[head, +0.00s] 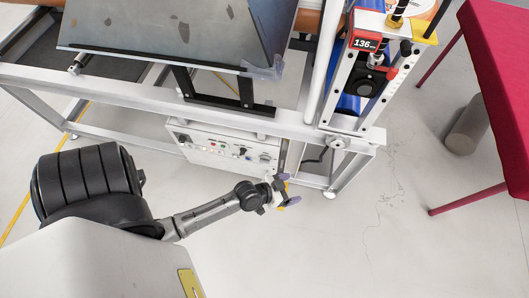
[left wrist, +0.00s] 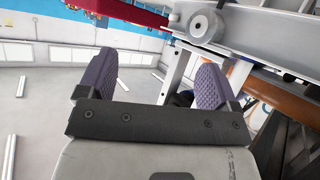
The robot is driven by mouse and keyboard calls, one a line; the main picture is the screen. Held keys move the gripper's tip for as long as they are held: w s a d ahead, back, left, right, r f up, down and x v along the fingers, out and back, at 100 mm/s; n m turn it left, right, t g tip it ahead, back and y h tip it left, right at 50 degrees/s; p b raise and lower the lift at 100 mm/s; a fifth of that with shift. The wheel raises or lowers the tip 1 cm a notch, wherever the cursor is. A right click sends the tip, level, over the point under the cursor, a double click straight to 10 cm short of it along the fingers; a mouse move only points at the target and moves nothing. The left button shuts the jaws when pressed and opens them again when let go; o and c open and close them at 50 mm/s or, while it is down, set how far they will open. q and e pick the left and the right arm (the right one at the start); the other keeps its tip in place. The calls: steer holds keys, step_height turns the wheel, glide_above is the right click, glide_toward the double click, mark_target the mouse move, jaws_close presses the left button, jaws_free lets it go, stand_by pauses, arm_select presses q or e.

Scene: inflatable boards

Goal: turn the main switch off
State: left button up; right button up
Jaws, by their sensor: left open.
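A white control box (head: 222,150) hangs under the machine frame, with several small knobs, buttons and coloured lights on its front panel. A dark knob (head: 242,152) stands out right of the panel's middle. The frame is too small to tell which control is the main switch. My left gripper (head: 287,190) is just to the right of the box's lower right corner and apart from the panel. In the left wrist view its purple ribbed fingers (left wrist: 153,78) are spread wide with nothing between them. The control panel cannot be made out there. My right gripper does not show.
The white machine frame (head: 300,128) runs above the box, with a leg and crossbar close behind my left gripper. A crimson table (head: 500,80) stands at the right.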

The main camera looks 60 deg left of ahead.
arm_select(q)
steer(key=w+a+f+n+t+y+b, duration=0.1)
steer(key=a+f+n+y+b, duration=0.1)
steer(key=f+b, duration=0.35)
steer(key=w+a+f+n+t+y+b, duration=0.1)
steer(key=a+f+t+b, duration=0.15)
steer(key=f, duration=0.65)
steer(key=n+g+y+b, duration=0.4)
steer(key=n+y+b, duration=0.3)
steer(key=y+b, duration=0.85)
glide_toward(264, 162)
steer(key=shift+w+a+r+h+b, duration=0.3)
steer(key=shift+w+a+h+b, duration=0.15)
steer(key=shift+w+a+b, duration=0.7)
steer(key=shift+w+a+r+h+b, duration=0.4)
steer(key=shift+w+a+b, duration=0.4)
steer(key=shift+a+b, duration=0.6)
steer(key=shift+w+a+r+h+b, duration=0.2)
steer(key=shift+w+a+h+b, duration=0.3)
steer(key=shift+w+a+b, duration=0.65)
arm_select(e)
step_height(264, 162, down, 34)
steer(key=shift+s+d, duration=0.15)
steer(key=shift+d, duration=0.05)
arm_select(q)
steer(key=shift+s+a, duration=0.1)
steer(key=shift+s, duration=0.1)
steer(key=shift+c, duration=0.4)
